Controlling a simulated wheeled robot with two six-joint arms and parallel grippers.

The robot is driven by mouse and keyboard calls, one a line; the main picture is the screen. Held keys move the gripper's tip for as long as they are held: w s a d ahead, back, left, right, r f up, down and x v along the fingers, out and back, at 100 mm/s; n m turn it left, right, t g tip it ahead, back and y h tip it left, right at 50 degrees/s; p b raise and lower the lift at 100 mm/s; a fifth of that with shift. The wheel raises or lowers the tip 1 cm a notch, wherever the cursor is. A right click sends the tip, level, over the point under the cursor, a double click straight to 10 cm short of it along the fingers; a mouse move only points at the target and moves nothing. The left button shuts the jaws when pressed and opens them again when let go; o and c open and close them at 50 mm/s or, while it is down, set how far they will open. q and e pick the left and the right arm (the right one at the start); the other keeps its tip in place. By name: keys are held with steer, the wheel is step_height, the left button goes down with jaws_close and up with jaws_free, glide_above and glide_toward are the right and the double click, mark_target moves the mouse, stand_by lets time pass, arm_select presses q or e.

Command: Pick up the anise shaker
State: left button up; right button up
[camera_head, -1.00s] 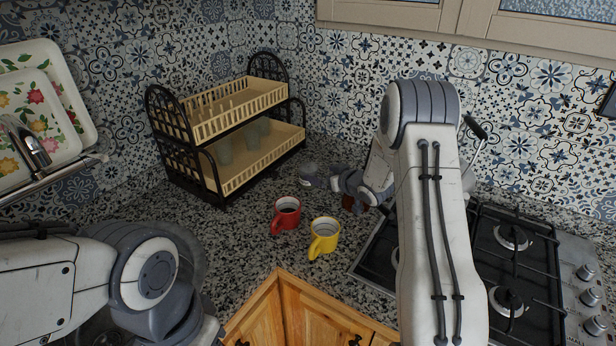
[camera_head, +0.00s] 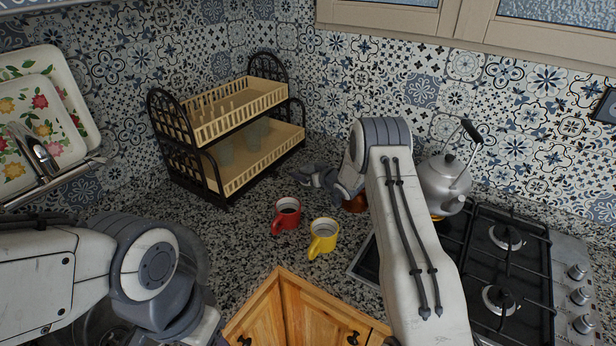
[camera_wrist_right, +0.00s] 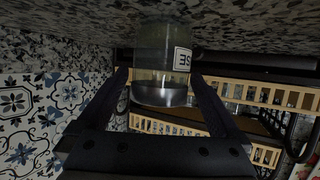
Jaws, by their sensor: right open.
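The anise shaker (camera_wrist_right: 162,55) is a see-through jar with a metallic cap and a white label, of which the letters "SE" show. It appears upside down in the right wrist view, resting on the counter at the top of the picture. My right gripper (camera_wrist_right: 162,92) is open, with one finger on each side of the jar; I cannot tell whether they touch it. In the head view my right gripper (camera_head: 306,176) is low over the back of the counter, right of the rack, and I cannot make out the shaker there. My left gripper is not visible.
A two-tier rack (camera_head: 240,175) with cups stands to the left. A red mug (camera_head: 286,216) and a yellow mug (camera_head: 323,240) stand in front of my right gripper. A reddish-brown object (camera_head: 354,204) is partly behind my arm.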

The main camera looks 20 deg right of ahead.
steer(key=c, duration=1.4)
